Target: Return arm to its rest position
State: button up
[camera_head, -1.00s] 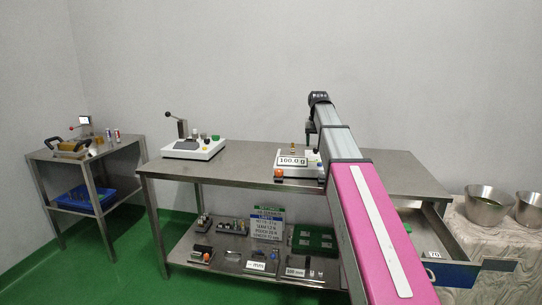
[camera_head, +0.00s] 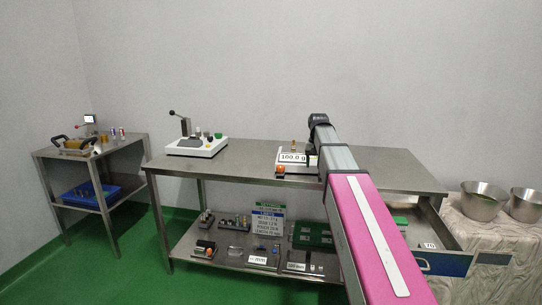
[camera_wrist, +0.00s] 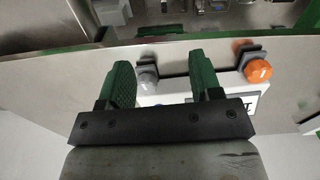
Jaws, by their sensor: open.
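My gripper (camera_wrist: 163,82) shows in the wrist view with two green fingers apart and nothing between them. Beyond the fingers is the white scale (camera_wrist: 228,86), with an orange knob (camera_wrist: 258,71) at its right. In the head view my arm, pink and grey, reaches out over the steel table (camera_head: 245,160) from the lower right. The arm's end is beside the scale (camera_head: 284,158), whose display reads 100.0 g. A small brass weight (camera_head: 294,146) stands on the scale. My fingers are hidden in the head view.
A white device with a lever (camera_head: 197,146) stands on the table's left part. The lower shelf (camera_head: 183,248) holds several small parts and signs. An open drawer (camera_head: 443,257) juts out at right, near metal bowls (camera_head: 482,201). A side table (camera_head: 95,147) stands at left.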

jog(key=s+f, duration=1.2)
jog(key=f, duration=0.4)
jog(key=s+f+n, duration=0.1)
jog(key=s+f, duration=1.2)
jog(key=f, duration=0.3)
jog(key=shift+s, duration=0.3)
jog(key=shift+w, duration=0.15)
